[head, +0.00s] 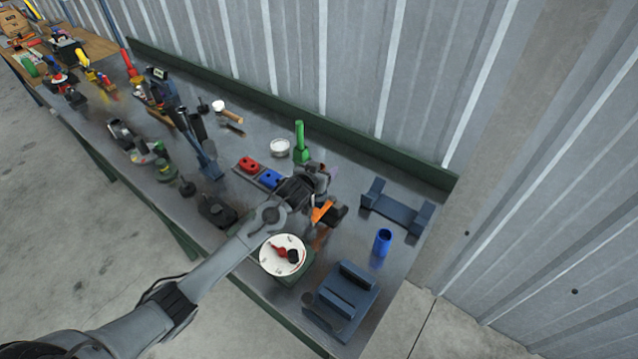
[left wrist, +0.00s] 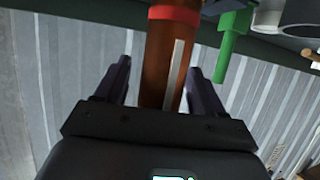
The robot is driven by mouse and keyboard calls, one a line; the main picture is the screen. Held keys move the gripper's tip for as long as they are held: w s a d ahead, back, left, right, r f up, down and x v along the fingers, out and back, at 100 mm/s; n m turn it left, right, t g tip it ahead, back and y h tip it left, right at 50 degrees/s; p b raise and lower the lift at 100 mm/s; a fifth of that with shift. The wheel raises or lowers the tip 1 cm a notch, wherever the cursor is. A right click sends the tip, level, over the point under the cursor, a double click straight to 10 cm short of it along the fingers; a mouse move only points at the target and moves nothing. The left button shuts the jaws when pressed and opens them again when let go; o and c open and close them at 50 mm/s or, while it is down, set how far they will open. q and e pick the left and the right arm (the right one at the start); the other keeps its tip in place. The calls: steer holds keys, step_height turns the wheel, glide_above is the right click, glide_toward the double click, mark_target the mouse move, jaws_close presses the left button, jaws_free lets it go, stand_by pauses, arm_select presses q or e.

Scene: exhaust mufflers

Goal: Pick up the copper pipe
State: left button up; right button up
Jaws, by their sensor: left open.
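The copper pipe (left wrist: 165,60) is a brown-orange tube with a red band at the top of the left wrist view. It runs between the two dark fingers of my left gripper (left wrist: 158,78). The fingers are open, one on each side, with a gap showing on the left; on the right the gap is narrow. In the head view my left gripper (head: 322,203) reaches over the bench from the left. An orange piece shows beside it, partly hidden by the gripper; I cannot tell surely whether it is the pipe. My right gripper is not in view.
A green upright part (head: 301,142) and a white bowl (head: 280,147) stand behind the gripper. A blue cup (head: 382,242), a dark blue cradle (head: 397,208) and a dark blue block (head: 346,290) stand to the right. The wall closes the back.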

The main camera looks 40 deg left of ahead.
arm_select(q)
steer(key=shift+c, duration=0.3)
steer(key=c, duration=1.1)
